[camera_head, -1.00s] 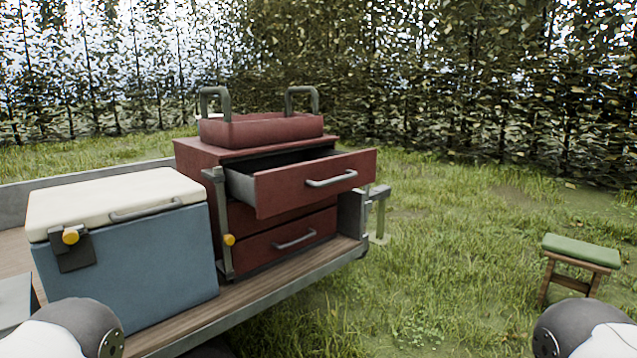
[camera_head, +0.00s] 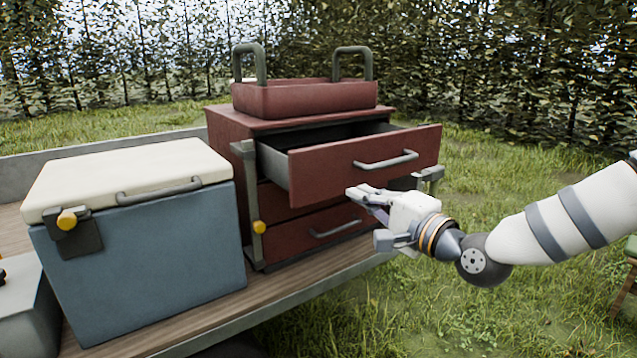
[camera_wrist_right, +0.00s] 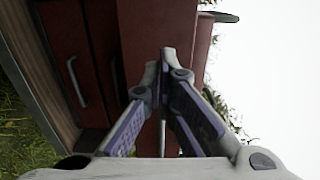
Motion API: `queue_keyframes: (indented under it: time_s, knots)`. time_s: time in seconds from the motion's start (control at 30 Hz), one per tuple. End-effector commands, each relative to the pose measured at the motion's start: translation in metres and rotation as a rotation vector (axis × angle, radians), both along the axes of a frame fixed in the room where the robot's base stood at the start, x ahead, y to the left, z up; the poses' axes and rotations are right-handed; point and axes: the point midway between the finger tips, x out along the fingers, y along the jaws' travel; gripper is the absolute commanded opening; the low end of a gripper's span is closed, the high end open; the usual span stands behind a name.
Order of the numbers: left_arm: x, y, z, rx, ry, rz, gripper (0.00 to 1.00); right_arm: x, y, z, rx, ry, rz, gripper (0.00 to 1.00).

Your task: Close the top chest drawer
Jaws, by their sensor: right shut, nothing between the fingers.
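The dark red chest (camera_head: 228,125) stands on the wooden cart bed. Its top drawer (camera_head: 330,172) is pulled well out, with a grey bar handle (camera_head: 386,160) on its front. The drawers below (camera_head: 310,232) are in. My right gripper (camera_head: 360,192) is shut and empty, just below and in front of the top drawer's front in the head view. In the right wrist view its fingers (camera_wrist_right: 167,70) point at the red drawer front (camera_wrist_right: 150,30); I cannot tell whether they touch it. My left gripper is not in view.
A blue cool box (camera_head: 150,265) with a white lid stands left of the chest. A red tray (camera_head: 305,98) with two grey handles sits on the chest. A green stool (camera_head: 630,250) is at the right edge. Grass lies open in front.

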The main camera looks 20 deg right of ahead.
Motion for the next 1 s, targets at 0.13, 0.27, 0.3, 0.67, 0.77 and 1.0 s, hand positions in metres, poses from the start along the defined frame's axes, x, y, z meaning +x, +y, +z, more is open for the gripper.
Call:
queue_keyframes:
  time_s: [0.13,0.27,0.3,0.67,0.77,1.0]
  knots:
    - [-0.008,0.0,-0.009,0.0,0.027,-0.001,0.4,0.032,0.012,-0.008,-0.004,0.008,0.0,0.0]
    - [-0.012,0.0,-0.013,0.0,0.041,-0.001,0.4,0.058,0.022,-0.007,-0.004,0.007,0.001,0.0]
    - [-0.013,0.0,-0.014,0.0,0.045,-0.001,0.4,0.065,0.025,-0.007,-0.002,0.007,0.001,0.0]
    - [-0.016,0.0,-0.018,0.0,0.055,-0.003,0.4,0.099,0.036,-0.003,0.0,0.004,-0.001,0.0]
    - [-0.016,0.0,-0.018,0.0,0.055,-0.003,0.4,0.1,0.036,-0.002,0.0,0.004,-0.001,0.0]
    - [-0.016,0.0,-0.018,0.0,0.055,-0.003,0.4,0.099,0.036,-0.002,0.0,0.004,-0.001,0.0]
